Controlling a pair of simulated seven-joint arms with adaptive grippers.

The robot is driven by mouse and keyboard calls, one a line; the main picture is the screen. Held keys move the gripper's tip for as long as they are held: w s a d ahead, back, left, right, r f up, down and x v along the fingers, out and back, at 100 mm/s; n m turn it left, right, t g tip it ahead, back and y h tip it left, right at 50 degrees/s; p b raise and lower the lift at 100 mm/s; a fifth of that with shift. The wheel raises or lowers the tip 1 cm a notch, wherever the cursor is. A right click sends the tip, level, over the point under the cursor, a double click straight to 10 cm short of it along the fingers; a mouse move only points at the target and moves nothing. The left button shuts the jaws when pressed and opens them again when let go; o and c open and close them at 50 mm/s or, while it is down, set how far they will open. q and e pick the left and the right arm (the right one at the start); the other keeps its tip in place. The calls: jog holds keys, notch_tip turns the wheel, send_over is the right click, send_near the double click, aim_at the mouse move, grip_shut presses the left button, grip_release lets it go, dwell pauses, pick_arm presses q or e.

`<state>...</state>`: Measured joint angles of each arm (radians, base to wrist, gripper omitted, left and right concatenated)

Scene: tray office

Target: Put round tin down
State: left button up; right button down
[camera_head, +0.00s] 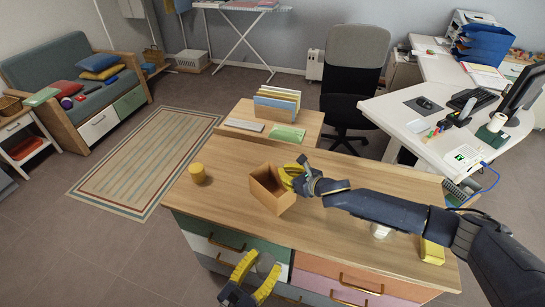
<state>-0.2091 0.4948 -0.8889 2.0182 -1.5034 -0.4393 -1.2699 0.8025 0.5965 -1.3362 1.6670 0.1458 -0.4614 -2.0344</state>
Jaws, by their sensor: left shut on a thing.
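My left gripper (260,272) is at the bottom of the head view, in front of the desk's drawers. Its yellow fingers are shut on a small grey round thing, which looks like the round tin (265,262); the fingers partly cover it. My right gripper (290,177) is over the desk at the right side of an open brown box (263,188). Its yellow fingers are close to the box rim, and I cannot tell whether they are open or shut.
A white object (380,231) and a yellow block (432,252) are at the right, near my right arm. The desktop's left part around the cylinder is mostly clear.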

pick_arm(q)
jog(key=w+a+r+m+g+h, duration=0.1)
jog(key=w+r, duration=0.2)
jog(key=w, duration=1)
jog(key=shift+h, duration=0.3)
jog(key=w+r, duration=0.3)
jog(key=w, duration=0.1)
jog(key=w+r+m+g+h, duration=0.1)
jog(key=w+r, duration=0.2)
jog(key=w, duration=0.1)
jog(key=w+r+m+g+h, duration=0.1)
jog(key=w+r, duration=0.2)
jog(key=w, duration=0.1)
jog(key=shift+w+a, duration=0.15)
jog(key=shift+a, duration=0.1)
jog(key=shift+c, duration=0.9)
pick_arm(e)
jog(key=shift+f, duration=0.1)
pick_arm(q)
jog(key=w+d+r+m+g+h, duration=0.1)
jog(key=w+r+m+g+h, duration=0.1)
jog(key=w+r+g, duration=0.1)
jog(key=shift+w+d+r, duration=0.2)
jog(key=shift+w+d, duration=0.2)
jog(key=shift+w, duration=0.45)
jog(key=shift+f, duration=0.1)
